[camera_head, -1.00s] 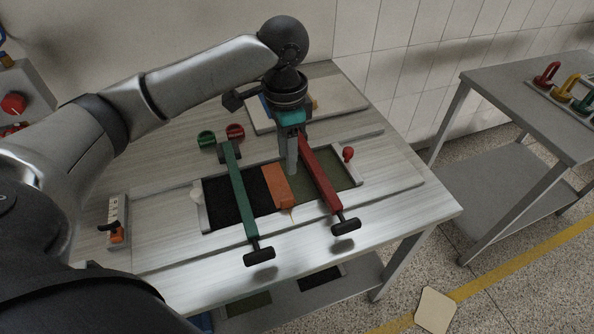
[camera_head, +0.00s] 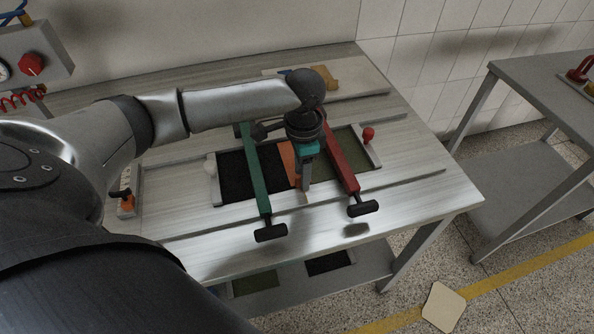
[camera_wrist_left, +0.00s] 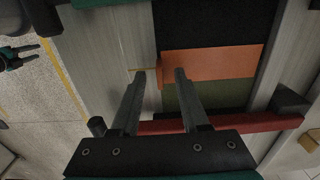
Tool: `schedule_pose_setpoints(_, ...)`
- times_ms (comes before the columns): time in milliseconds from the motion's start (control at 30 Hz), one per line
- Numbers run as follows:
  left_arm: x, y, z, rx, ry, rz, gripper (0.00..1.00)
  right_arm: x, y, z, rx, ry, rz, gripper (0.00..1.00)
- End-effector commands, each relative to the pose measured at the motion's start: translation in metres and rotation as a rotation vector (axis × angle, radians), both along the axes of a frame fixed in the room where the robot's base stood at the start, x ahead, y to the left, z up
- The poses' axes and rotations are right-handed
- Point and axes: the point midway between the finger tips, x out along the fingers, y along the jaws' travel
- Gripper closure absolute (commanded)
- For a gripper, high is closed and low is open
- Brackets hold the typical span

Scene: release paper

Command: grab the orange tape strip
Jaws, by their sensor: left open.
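The orange tape strip (camera_head: 287,160) lies across the seam between a black panel (camera_head: 235,178) and an olive panel (camera_head: 355,145). My left gripper (camera_head: 304,188) points down at the strip's near end and hides part of it. In the left wrist view, the strip (camera_wrist_left: 215,64) runs right from a raised orange end tab. The open fingertips (camera_wrist_left: 160,76) stand on either side of that tab, with a gap visible; I cannot tell if they touch it. My right gripper (camera_wrist_left: 35,54) shows small at the left edge of the wrist view, its fingers apart, away from the strip.
A green bar (camera_head: 255,180) and a red bar (camera_head: 343,165) with black handles cross the panels on either side of my left gripper. A red knob (camera_head: 368,134) stands at the right. A pale board (camera_head: 365,80) lies behind. The table front (camera_head: 200,255) is clear.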

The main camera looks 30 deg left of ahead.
Motion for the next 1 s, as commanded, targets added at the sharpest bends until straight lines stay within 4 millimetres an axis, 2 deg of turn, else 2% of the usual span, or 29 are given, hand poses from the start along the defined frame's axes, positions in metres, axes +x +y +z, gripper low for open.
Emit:
schedule_pose_setpoints(100, -0.0003, -0.0003, -0.0133, 0.001, 0.001, -0.002, 0.55, -0.0026, -0.0001, -0.0043, 0.0, 0.005, 0.001, 0.5)
schedule_pose_setpoints(367, -0.0002, -0.0002, -0.0147, 0.001, -0.001, -0.002, 0.55, -0.008, -0.0004, -0.0042, -0.001, 0.013, 0.001, 0.5)
schedule_pose_setpoints(767, -0.0002, -0.0001, -0.0143, 0.001, -0.001, -0.002, 0.99, -0.0091, -0.0007, -0.0043, -0.002, 0.016, 0.001, 0.5)
schedule_pose_setpoints(1000, -0.0001, 0.0, -0.0142, 0.001, -0.001, -0.001, 1.0, -0.009, -0.001, -0.0043, -0.002, 0.016, 0.0, 0.5)
